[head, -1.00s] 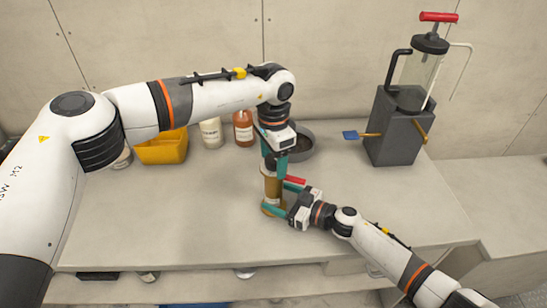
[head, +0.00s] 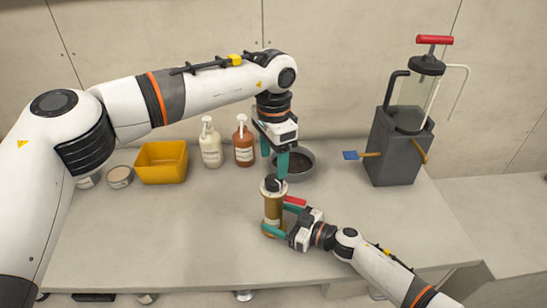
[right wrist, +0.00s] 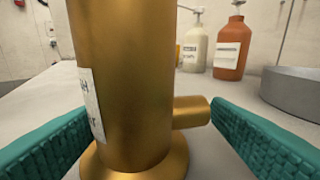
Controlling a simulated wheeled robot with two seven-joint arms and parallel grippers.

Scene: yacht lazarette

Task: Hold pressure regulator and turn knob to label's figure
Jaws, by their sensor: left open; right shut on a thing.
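The brass pressure regulator (head: 273,207) stands upright on the bench, with a dark knob (head: 272,184) on top. Its body fills the middle of the right wrist view (right wrist: 125,70), with a short side pipe (right wrist: 192,112) and a flared foot. A white label (right wrist: 91,104) is turned mostly away there; its figure cannot be read. My right gripper (head: 279,217) is shut on the regulator low on its body, from the right. My left gripper (head: 274,161) points down, open and empty, just above the knob, with a fingertip close to it.
Behind are a yellow bin (head: 162,163), a white bottle (head: 210,146), an orange bottle (head: 243,144) and a grey round dish (head: 306,162). A dark grey pump unit (head: 394,150) stands back right. The bench's left front is clear.

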